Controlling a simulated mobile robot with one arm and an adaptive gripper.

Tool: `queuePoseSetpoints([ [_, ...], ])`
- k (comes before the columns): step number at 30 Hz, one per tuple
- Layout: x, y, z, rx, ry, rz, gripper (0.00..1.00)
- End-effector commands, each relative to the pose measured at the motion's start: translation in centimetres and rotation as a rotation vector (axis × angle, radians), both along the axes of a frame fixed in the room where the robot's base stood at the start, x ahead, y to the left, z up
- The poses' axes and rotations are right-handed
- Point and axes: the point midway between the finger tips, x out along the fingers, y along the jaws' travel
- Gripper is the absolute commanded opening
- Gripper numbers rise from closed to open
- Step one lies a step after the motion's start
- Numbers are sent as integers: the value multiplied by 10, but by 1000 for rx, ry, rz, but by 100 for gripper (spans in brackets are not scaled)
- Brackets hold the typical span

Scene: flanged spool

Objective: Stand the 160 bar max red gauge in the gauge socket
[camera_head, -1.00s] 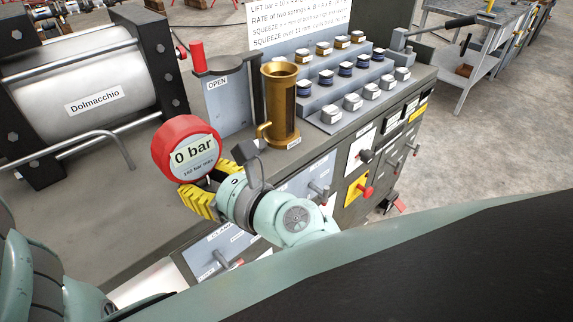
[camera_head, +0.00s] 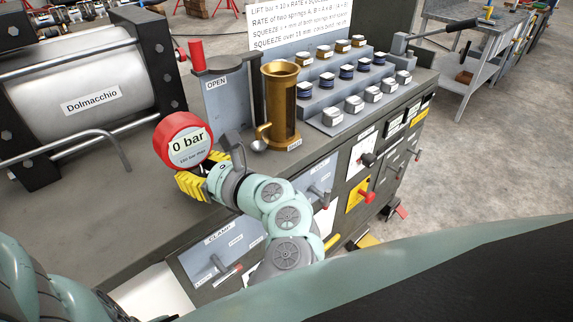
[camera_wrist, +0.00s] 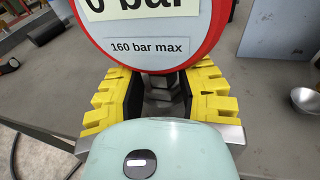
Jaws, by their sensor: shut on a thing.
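The red-rimmed gauge (camera_head: 183,140) has a white face reading "0 bar" and "160 bar max". It is held face up towards the head camera, above the dark bench top. My gripper (camera_head: 203,178) is shut on its lower part, below the dial. In the wrist view, the yellow fingers (camera_wrist: 160,100) close around a metal stem under the gauge (camera_wrist: 145,45). A small round metal cup (camera_head: 259,145) lies on the bench right of the gauge, and shows at the wrist view's right (camera_wrist: 306,100). I cannot tell whether it is the gauge socket.
A brass cylinder (camera_head: 280,105) stands right of the gauge, beside a grey "OPEN" plate (camera_head: 226,105) and a red post (camera_head: 197,58). The large Dolmacchio cylinder (camera_head: 85,80) is at left. Stepped racks of springs (camera_head: 345,90) stand behind. Bench top (camera_head: 80,215) is clear in front.

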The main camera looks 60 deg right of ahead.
Motion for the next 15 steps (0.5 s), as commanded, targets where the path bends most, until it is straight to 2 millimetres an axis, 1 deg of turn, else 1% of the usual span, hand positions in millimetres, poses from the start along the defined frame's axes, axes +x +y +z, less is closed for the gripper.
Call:
queuePoseSetpoints([
  [5,1,0,3,-4,-5,2,0],
  [10,1,0,0,-2,-6,1,0],
  [11,0,0,-1,-2,-3,0,42],
  [15,0,0,-1,-3,-3,0,57],
])
